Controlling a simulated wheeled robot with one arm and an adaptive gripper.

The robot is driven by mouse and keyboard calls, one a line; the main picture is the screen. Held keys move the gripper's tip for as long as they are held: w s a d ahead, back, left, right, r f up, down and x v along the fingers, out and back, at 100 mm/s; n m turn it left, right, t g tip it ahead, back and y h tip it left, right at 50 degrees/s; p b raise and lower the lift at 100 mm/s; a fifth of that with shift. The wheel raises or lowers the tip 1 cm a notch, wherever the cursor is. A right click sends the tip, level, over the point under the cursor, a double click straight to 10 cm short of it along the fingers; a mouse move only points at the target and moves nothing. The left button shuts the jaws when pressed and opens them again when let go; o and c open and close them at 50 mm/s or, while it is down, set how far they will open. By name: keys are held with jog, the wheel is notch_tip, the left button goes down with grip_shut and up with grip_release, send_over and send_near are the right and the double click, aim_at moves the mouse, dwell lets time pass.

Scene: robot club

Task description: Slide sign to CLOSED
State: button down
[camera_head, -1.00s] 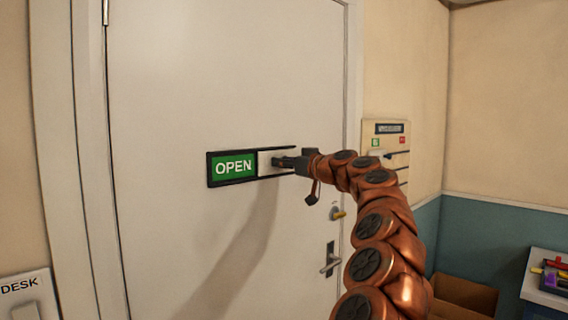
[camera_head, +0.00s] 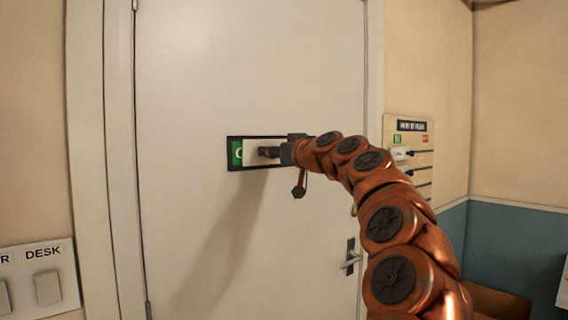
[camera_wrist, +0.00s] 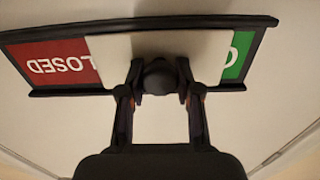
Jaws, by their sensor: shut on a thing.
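The sliding sign has a black frame (camera_head: 231,164) on the white door. Its white slider panel (camera_head: 252,148) covers most of the green OPEN side (camera_head: 237,152), leaving only a strip with the first letter. My gripper (camera_wrist: 158,80) is shut on the slider's dark round knob (camera_wrist: 158,74). It also shows at the sign in the head view (camera_head: 272,152), where my arm hides the sign's right end.
The door (camera_head: 200,80) has a lever handle (camera_head: 350,262) below right of the sign. A wall panel (camera_head: 410,160) with sliders hangs right of the door. A DESK switch plate (camera_head: 40,280) is at lower left. The door surface around the sign is clear.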

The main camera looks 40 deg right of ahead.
jog(key=shift+w+a+b, duration=0.2)
jog(key=shift+a+b, duration=0.2)
jog(key=shift+a, duration=1.4)
jog(key=c, duration=0.8)
grip_release()
jog(key=shift+a, duration=0.15)
jog(key=shift+s, duration=0.5)
send_near(255, 151)
jog(key=shift+s+a, duration=0.2)
jog(key=shift+s, duration=0.95)
jog(key=shift+s+a, duration=0.15)
jog(key=shift+s, duration=1)
